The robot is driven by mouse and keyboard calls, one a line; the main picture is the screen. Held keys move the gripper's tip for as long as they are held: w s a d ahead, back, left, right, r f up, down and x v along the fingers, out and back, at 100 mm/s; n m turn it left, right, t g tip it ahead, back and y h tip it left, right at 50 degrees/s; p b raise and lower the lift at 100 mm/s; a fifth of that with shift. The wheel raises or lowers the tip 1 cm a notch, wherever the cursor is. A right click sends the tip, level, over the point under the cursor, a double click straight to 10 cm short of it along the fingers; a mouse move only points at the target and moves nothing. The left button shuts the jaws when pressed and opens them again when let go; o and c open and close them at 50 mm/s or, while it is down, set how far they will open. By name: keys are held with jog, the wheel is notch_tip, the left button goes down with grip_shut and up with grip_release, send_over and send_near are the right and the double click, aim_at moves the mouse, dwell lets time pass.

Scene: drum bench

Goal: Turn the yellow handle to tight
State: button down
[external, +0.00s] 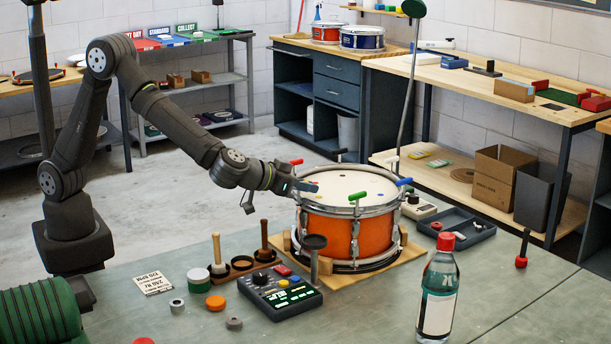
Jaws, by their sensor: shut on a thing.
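An orange drum (327,232) with a white head (335,183) and a metal rim stands on a wooden board (378,262). A red handle (297,162) is at its back left rim, a blue handle (404,182) at the right and a green handle (357,197) at the front. My gripper (308,187) is at the left rim, low over the drum's edge, shut on what appears to be the yellow handle. The jaws hide that handle, and no yellow one shows elsewhere on the rim. Its turn angle cannot be seen.
A control box (280,291), a dark round-topped stand (314,255) and wooden-handled tools (217,252) stand front left of the drum. A clear bottle (438,295) with a red cap is at front right. A dark tray (462,230) lies right of the drum.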

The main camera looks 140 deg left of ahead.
jog(key=m+t, duration=0.2)
jog(key=t, duration=0.1)
jog(key=shift+w+m+h, duration=0.1)
jog(key=shift+m+h, duration=0.3)
jog(key=shift+w+d+m+t+h, duration=0.15)
jog(key=shift+m+t+h, duration=0.25)
jog(key=shift+m+t, duration=0.55)
jog(key=shift+w+m+t+h, duration=0.2)
jog(key=shift+m+t+h, duration=0.4)
jog(key=shift+m+t, duration=0.45)
jog(key=c, duration=1.5)
grip_release()
jog(key=shift+d, duration=0.1)
jog(key=v, duration=1.7)
jog(key=shift+s+r, duration=0.1)
jog(key=shift+s, duration=0.1)
